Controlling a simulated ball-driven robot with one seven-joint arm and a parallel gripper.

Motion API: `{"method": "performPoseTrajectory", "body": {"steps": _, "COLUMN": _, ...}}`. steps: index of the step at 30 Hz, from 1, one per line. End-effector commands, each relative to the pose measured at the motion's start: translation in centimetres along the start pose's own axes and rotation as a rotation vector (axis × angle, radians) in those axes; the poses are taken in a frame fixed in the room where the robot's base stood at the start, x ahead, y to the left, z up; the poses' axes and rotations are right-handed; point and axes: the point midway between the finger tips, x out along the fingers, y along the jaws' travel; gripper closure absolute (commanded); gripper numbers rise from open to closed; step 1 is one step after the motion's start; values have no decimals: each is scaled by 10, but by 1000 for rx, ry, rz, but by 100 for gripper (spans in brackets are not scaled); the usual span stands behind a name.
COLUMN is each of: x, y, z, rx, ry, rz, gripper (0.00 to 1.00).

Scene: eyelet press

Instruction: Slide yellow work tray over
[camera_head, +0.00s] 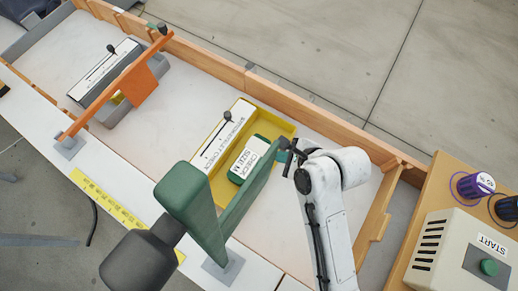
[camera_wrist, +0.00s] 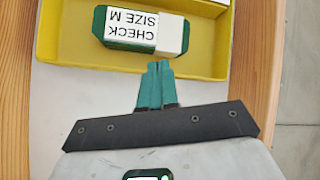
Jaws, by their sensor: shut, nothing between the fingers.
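The yellow work tray (camera_head: 272,122) lies on the white work surface near the wooden back rail. A green block with a white "CHECK SIZE M" label (camera_head: 249,158) is in it, and a white labelled strip (camera_head: 222,135) lies along its left side. My gripper (camera_head: 283,143) is shut and empty at the tray's right end. In the wrist view, my teal fingertips (camera_wrist: 156,68) are together at the near wall of the yellow tray (camera_wrist: 205,66). I cannot tell whether they touch it. The labelled block (camera_wrist: 143,31) shows inside. A green arm hides part of the tray in the head view.
A green press arm (camera_head: 190,200) stands in front of the tray. An orange bar (camera_head: 125,80) crosses a grey tray (camera_head: 172,82) at left. A wooden rail (camera_head: 215,65) edges the back. A START box (camera_head: 445,250) stands at right. White surface between the trays is clear.

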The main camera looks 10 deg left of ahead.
Motion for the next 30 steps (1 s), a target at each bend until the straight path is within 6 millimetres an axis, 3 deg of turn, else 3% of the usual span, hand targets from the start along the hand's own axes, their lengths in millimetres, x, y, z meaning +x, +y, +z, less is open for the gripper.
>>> {"method": "performPoseTrajectory", "body": {"steps": 1, "x": 15, "y": 0, "z": 12, "rx": 71, "ry": -34, "rz": 6, "gripper": 100}}
{"method": "performPoseTrajectory", "body": {"steps": 3, "x": 26, "y": -1, "z": 28, "rx": 175, "ry": -73, "rz": 17, "gripper": 100}}
{"method": "performPoseTrajectory", "body": {"steps": 9, "x": 42, "y": -1, "z": 56, "rx": 347, "ry": -134, "rz": 45, "gripper": 100}}
{"method": "performPoseTrajectory", "body": {"steps": 14, "x": 54, "y": 0, "z": 61, "rx": 373, "ry": -141, "rz": 52, "gripper": 100}}
{"method": "performPoseTrajectory", "body": {"steps": 24, "x": 111, "y": 1, "z": 68, "rx": 371, "ry": -138, "rz": 51, "gripper": 100}}
{"method": "performPoseTrajectory", "body": {"steps": 30, "x": 134, "y": 1, "z": 71, "rx": 372, "ry": -138, "rz": 50, "gripper": 100}}
